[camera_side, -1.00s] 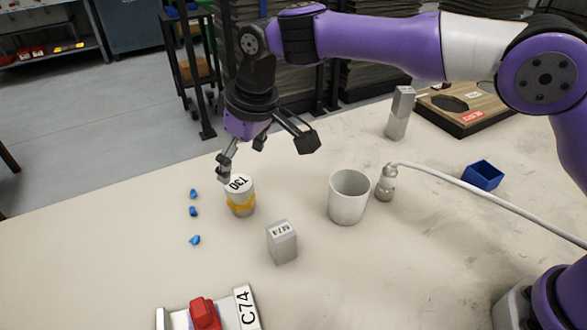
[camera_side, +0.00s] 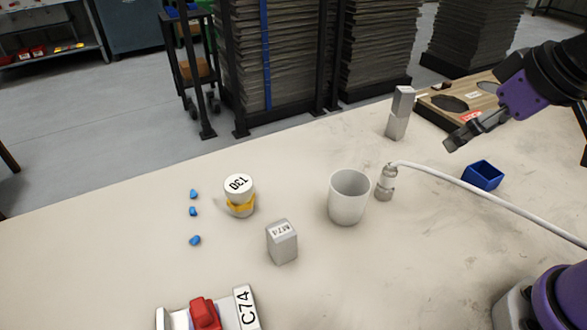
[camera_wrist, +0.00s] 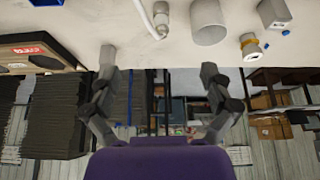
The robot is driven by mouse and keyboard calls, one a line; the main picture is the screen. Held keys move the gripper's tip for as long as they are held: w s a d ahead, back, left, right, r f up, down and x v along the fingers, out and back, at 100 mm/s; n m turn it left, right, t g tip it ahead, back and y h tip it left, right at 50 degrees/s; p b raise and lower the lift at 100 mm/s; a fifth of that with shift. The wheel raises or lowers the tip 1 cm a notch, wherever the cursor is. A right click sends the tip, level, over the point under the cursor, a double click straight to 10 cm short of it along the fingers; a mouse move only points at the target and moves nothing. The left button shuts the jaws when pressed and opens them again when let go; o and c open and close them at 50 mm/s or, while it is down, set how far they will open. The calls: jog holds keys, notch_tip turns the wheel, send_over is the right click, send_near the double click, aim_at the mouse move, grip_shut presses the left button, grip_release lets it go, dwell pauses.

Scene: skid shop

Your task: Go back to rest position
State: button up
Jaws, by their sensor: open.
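Several blue bits (camera_side: 194,211) lie left. A red-and-white fixture (camera_side: 205,313) is in front.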

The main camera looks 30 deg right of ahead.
jog(key=shift+s+d+f, duration=0.25)
jog(key=shift+s+f, duration=0.1)
jog(key=shift+s, duration=0.15)
jog(key=shift+s+d+f, duration=0.2)
jog(key=shift+s+f, duration=0.15)
jog(key=shift+s, duration=0.1)
dwell(0.6)
